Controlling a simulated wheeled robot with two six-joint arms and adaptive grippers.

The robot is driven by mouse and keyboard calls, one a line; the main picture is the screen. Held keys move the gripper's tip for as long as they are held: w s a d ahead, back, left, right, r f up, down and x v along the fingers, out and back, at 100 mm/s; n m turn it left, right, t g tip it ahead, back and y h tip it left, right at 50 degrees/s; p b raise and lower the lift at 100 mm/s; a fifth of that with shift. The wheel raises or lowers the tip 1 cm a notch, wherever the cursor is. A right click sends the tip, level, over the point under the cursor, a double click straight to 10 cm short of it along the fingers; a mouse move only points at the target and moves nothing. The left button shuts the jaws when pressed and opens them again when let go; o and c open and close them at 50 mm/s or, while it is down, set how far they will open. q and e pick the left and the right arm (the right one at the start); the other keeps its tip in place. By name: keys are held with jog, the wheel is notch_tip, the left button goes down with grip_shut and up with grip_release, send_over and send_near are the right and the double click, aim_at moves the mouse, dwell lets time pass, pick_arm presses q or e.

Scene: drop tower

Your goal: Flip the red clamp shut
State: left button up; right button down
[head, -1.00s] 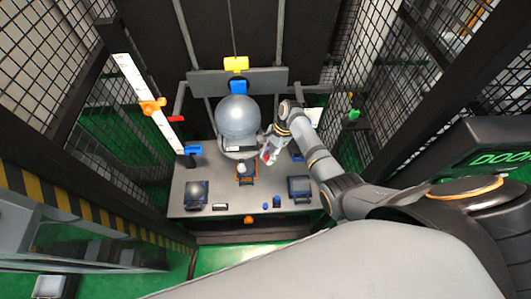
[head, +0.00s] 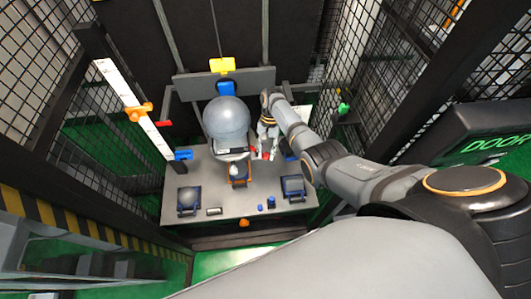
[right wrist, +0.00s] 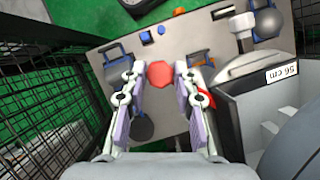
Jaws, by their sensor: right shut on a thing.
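My right gripper (head: 266,156) reaches down over the table, just right of the big grey ball (head: 227,120). In the right wrist view (right wrist: 160,78) its fingers are shut on a red eight-sided piece, the visible end of the red clamp (right wrist: 160,74). More red shows behind the right-hand finger, and the finger hides part of it. In the head view a little red shows on either side of the fingers. The clamp's arm and hinge are mostly hidden, so its angle cannot be told. My left gripper is not in view.
The grey table (head: 225,208) carries blue-framed dark pads, small blue pieces and an orange bracket (head: 238,172). A white scale post (head: 132,105) stands at the left. Mesh walls flank the table.

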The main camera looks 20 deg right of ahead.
dwell(0.3)
jog(key=c, duration=1)
grip_release()
jog(key=shift+c, duration=0.2)
jog(key=shift+w+d+r, duration=0.1)
jog(key=shift+w+r, duration=0.1)
jog(key=shift+r, duration=0.1)
jog(key=v, duration=1.1)
jog(key=shift+r, duration=0.2)
jog(key=shift+f, duration=0.1)
